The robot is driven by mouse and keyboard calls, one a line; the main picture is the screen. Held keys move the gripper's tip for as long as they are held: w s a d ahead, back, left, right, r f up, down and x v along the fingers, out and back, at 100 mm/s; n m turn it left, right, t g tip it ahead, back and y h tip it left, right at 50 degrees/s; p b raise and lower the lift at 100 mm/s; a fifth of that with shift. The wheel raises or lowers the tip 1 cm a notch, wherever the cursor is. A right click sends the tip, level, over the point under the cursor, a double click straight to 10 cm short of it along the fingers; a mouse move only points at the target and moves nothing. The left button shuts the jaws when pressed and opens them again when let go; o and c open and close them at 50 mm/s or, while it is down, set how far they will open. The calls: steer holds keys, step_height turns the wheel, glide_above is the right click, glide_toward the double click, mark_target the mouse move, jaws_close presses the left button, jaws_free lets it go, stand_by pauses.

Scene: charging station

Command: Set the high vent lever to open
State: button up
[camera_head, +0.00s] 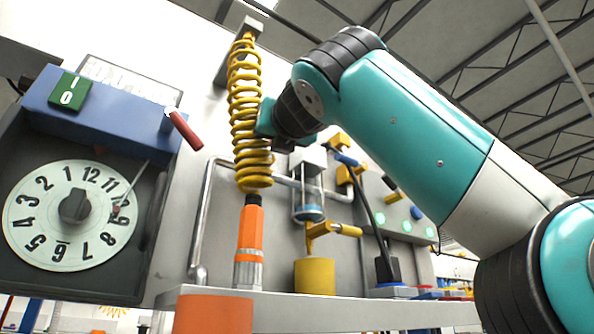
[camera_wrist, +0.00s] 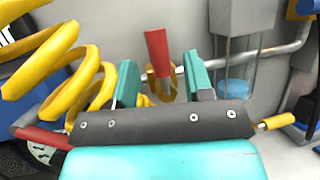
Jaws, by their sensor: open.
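A lever with a red handle (camera_wrist: 157,48) and a yellow mount (camera_wrist: 153,86) shows on the grey wall in the wrist view, likely the high vent lever. The handle points up in that picture. My gripper (camera_wrist: 160,70) is open, with one teal finger to each side of the lever in the picture. I cannot tell whether the lever is at fingertip depth, and no contact is visible. In the head view my gripper (camera_head: 277,133) is beside the yellow coil, and the lever is hidden behind it or the coil.
A yellow coiled hose (camera_head: 247,110) hangs close to the left of my gripper. A blue box with another red handle (camera_head: 184,130) and a dial (camera_head: 72,214) is at left. A glass cylinder (camera_head: 309,190) and pipe are at right. A grey shelf (camera_head: 360,312) runs below.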

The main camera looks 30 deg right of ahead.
steer(key=b+v, duration=0.4)
steer(key=v, duration=0.9)
steer(key=shift+f+b, duration=0.2)
steer(key=shift+b, duration=0.1)
steer(key=shift+s, duration=0.1)
